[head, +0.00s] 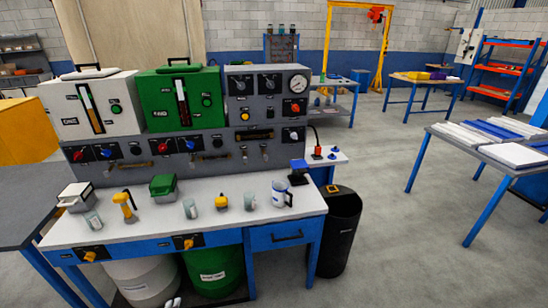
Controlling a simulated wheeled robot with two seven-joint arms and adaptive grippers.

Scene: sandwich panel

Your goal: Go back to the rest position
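Neither of my grippers can be made out in the head view. A small pale shape (173,302) shows at the bottom edge, and I cannot tell what it is. The sandwich panel bench (150,228) stands ahead, with a grey control panel (218,152) along its back. A white unit (93,104), a green unit (180,97) and a grey gauge unit (268,95) sit on top. On the bench top are a white-lidded box (75,197), a green-lidded box (163,187), a yellow-handled tool (125,206), several small cups, a yellow-topped item (221,202) and a white mug (281,194).
A white drum (144,278) and a green drum (213,272) stand under the bench. A black bin (339,232) is at its right end. A dark table (30,205) is at left. A blue-legged table (475,145) with panels is at right. Floor between is clear.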

